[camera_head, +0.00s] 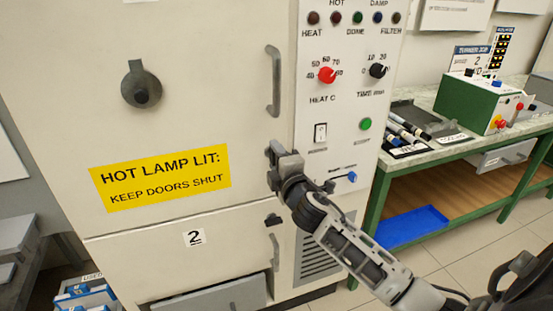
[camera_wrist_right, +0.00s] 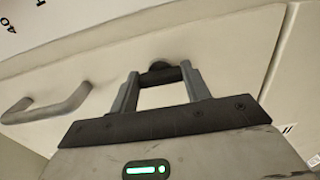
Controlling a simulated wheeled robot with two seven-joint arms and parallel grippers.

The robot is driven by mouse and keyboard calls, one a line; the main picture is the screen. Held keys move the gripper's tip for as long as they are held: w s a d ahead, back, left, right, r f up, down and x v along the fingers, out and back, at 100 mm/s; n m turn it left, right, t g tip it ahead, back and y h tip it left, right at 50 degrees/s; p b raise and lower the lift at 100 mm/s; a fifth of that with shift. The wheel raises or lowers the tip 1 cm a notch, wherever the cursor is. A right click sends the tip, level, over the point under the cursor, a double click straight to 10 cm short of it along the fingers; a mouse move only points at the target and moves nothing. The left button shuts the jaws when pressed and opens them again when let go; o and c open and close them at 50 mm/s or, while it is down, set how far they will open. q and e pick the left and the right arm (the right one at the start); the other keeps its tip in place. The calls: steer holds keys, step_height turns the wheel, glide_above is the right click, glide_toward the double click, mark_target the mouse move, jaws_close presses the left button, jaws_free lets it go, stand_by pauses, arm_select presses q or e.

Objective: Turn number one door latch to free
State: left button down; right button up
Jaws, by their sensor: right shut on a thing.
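The cream cabinet's upper door (camera_head: 210,110) is shut and has a vertical grey handle (camera_head: 273,80) near its right edge. My right gripper (camera_head: 281,160) is at the door's right edge, below that handle. In the right wrist view, its two fingers (camera_wrist_right: 160,80) are closed around a small dark latch (camera_wrist_right: 163,72). The gripper hides most of this latch in the head view, so its turn angle cannot be told. My left gripper is not in view.
The lower door, marked 2 (camera_head: 194,237), has its own dark latch (camera_head: 273,219) and handle. A control panel (camera_head: 340,120) with knobs stands right of the upper door. A green bench (camera_head: 400,168) with a box (camera_head: 478,100) is further right.

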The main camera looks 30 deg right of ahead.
steer(key=o, duration=1)
steer(key=b+v, duration=0.1)
steer(key=v, duration=1.5)
steer(key=shift+b, duration=0.4)
steer(key=shift+d, duration=0.1)
steer(key=s+a+f+m+g+y, duration=0.3)
steer(key=s+a+f+m, duration=0.2)
steer(key=a+f, duration=0.3)
steer(key=s+a+f+m+g+y, duration=0.3)
steer(key=a+f+m, duration=0.4)
steer(key=f, duration=0.6)
steer(key=s+a+y, duration=0.1)
steer(key=s+a, duration=0.1)
steer(key=shift+s+f+m+g+y, duration=0.25)
steer(key=shift+s+m+g+y, duration=0.05)
steer(key=shift+s+m+g, duration=0.1)
